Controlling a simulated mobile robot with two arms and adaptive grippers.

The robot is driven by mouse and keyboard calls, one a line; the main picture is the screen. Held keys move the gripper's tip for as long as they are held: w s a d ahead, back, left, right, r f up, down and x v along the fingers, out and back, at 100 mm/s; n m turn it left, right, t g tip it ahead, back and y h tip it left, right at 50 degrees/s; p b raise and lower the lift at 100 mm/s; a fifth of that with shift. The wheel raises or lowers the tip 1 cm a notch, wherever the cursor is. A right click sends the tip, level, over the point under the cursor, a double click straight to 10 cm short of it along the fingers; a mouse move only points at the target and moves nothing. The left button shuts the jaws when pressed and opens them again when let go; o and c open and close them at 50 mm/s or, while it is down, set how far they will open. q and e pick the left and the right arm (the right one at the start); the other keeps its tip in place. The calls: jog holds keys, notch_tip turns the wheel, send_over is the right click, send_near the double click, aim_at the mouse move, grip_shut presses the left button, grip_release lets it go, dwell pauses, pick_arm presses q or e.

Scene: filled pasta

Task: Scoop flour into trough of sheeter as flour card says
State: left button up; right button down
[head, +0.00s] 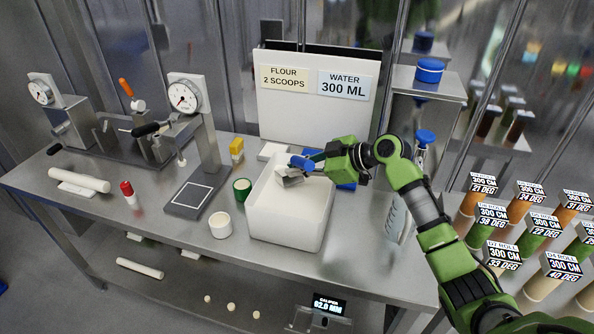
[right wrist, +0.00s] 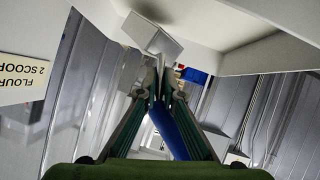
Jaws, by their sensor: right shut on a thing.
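The flour card (head: 285,78) on the white board reads "FLOUR 2 SCOOPS". My right gripper (head: 322,163) is shut on the blue handle of a metal scoop (head: 290,179), over the open white flour bin (head: 285,226). The scoop's metal pan is at the bin's upper part; I cannot tell whether it holds flour. In the right wrist view the fingers (right wrist: 160,85) close on the scoop (right wrist: 152,40), and the blue handle runs back between them. The sheeter (head: 118,138) appears to be the grey machine at the back left; its trough is not clear. My left gripper is not in view.
A water card (head: 346,84) reads "300 ML". A clear blue-capped bottle (head: 397,215) stands right. Labelled rollers fill the far right.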

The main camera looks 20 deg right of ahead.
jog(key=shift+r+p, duration=2.1)
jog(key=shift+r, duration=1.7)
jog(key=shift+f, duration=0.1)
